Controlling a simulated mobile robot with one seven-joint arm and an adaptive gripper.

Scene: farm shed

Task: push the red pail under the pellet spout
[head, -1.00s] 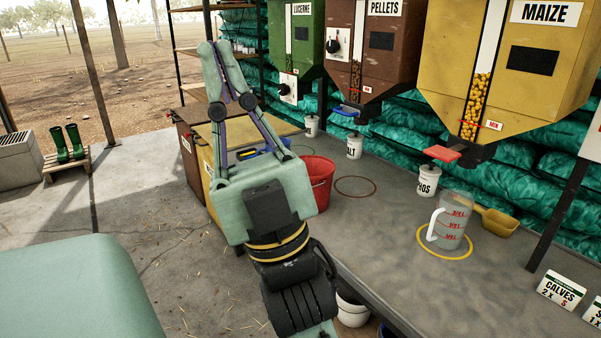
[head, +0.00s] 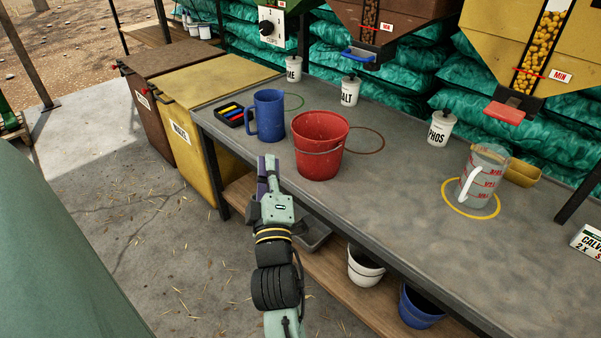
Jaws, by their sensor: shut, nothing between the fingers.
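The red pail (head: 319,145) stands upright on the grey bench near its front edge, its wire handle down against its side. A thin brown ring (head: 383,150) is marked on the bench just right of it; the pail hides the ring's left part. The pellet spout with its blue lever (head: 358,55) hangs under the brown hopper (head: 365,20), behind the pail and to its right. My gripper (head: 267,162) is shut and empty, left of the pail at the bench's front edge. A gap shows between them; I cannot tell its depth.
A blue jug (head: 267,117) stands close to the pail's left, with a black tray (head: 232,114) beyond it. White SALT (head: 349,92) and PHOS (head: 440,128) canisters stand behind. A clear measuring jug (head: 484,178) stands farther right. The bench between ring and jug is clear.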

